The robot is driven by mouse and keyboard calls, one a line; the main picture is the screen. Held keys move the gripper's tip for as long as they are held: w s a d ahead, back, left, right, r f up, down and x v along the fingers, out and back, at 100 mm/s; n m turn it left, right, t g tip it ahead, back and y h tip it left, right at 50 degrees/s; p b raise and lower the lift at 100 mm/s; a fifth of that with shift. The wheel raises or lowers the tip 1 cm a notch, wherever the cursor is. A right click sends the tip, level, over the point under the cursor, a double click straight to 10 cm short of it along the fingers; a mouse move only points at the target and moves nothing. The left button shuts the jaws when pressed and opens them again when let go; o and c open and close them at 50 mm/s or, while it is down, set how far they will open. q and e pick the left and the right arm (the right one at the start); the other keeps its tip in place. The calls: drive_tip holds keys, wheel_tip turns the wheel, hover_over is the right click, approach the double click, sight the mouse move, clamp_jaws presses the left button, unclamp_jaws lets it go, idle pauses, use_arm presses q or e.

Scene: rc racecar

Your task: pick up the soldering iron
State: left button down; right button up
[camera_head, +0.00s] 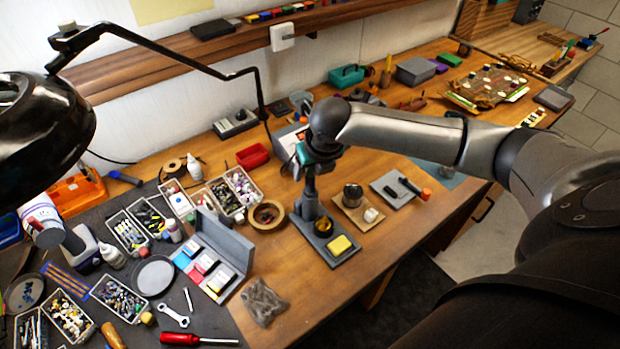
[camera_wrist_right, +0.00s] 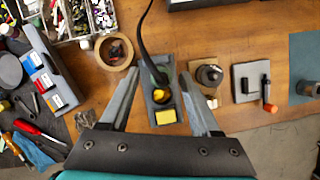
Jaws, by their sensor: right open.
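The soldering iron (camera_wrist_right: 158,77) has a dark green and black handle and sits in its dark grey stand (camera_head: 345,257), with a black cord leading away toward the far side. The stand also carries a yellow sponge (camera_head: 340,245) and a round yellow cleaner. My right gripper (camera_head: 310,198) is over the stand, pointing down. In the right wrist view its two fingers (camera_wrist_right: 159,74) are open, one each side of the iron and stand, with nothing gripped. Whether a finger touches the iron cannot be told. In the head view the gripper hides most of the iron. My left gripper is not in view.
A round wooden bowl (camera_head: 267,215) stands just left of the stand. A metal pot on a wooden base (camera_head: 368,214) and a grey pad (camera_head: 402,186) lie to its right. Parts trays fill the left; a black lamp (camera_head: 40,130) hangs there.

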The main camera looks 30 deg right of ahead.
drive_tip(key=shift+x, duration=1.1)
drive_tip(key=shift+c, duration=0.2)
clamp_jaws()
